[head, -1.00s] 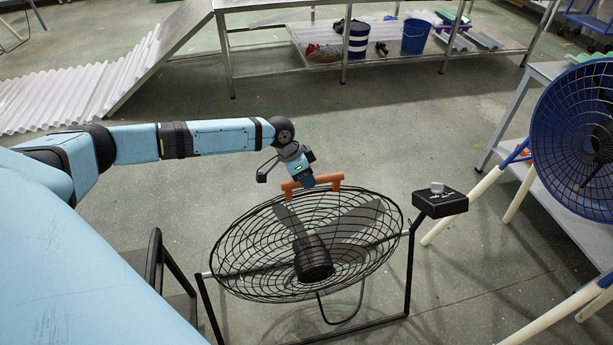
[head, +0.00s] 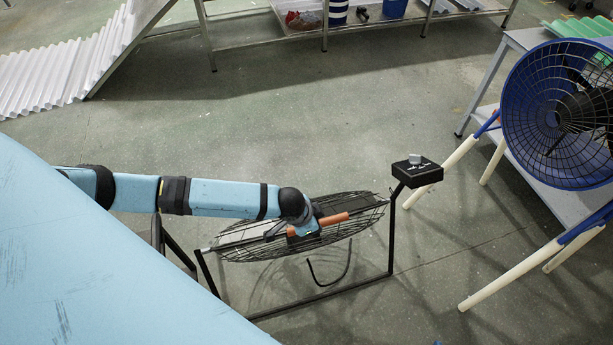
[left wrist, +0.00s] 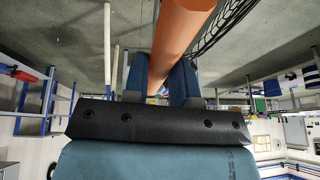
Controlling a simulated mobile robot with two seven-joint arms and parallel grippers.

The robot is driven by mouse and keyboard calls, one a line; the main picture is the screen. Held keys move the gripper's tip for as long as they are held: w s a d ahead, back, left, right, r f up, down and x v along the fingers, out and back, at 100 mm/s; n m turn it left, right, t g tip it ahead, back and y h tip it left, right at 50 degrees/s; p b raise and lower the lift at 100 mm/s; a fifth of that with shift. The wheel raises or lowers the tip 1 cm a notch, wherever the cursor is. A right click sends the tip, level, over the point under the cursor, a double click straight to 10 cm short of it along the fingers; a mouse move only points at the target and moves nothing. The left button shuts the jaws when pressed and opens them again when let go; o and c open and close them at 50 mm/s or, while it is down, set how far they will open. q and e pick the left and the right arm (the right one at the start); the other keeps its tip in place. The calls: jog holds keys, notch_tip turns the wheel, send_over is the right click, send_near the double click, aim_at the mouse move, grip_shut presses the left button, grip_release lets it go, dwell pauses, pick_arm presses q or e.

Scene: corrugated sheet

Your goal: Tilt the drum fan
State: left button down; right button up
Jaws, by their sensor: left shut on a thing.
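The black drum fan (head: 352,240) stands on the floor in a black U-shaped stand (head: 330,295), its round wire cage lying nearly flat, seen almost edge-on. A black control box (head: 417,171) with a grey knob sits on the stand's right upright. My left gripper (head: 303,228) is shut on the orange handle (head: 333,219) at the cage. In the left wrist view the orange handle (left wrist: 180,35) runs between the two blue fingers (left wrist: 160,78), with some cage wires (left wrist: 222,22) beside it. My arm hides part of the cage. My right gripper is not in view.
A blue fan (head: 560,115) on cream legs (head: 545,268) stands at the right, by a grey table (head: 500,75). A metal shelf bench (head: 270,25) and white corrugated sheet (head: 62,65) are at the back. The floor between is clear.

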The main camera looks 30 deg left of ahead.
pick_arm(q)
jog(key=shift+s+d+f, duration=0.7)
jog(key=shift+s+d, duration=0.2)
jog(key=shift+s+d+f, duration=0.2)
jog(key=shift+s+f, duration=0.1)
jog(key=c, duration=0.9)
grip_release()
jog(key=shift+w+d, duration=0.1)
jog(key=shift+r, duration=0.1)
jog(key=shift+w+r, duration=0.15)
jog(key=shift+w, duration=0.05)
jog(key=shift+a, duration=0.2)
jog(key=shift+s+r, duration=0.1)
jog(key=shift+r, duration=0.2)
jog(key=v, duration=1.3)
jog(key=shift+r, duration=0.1)
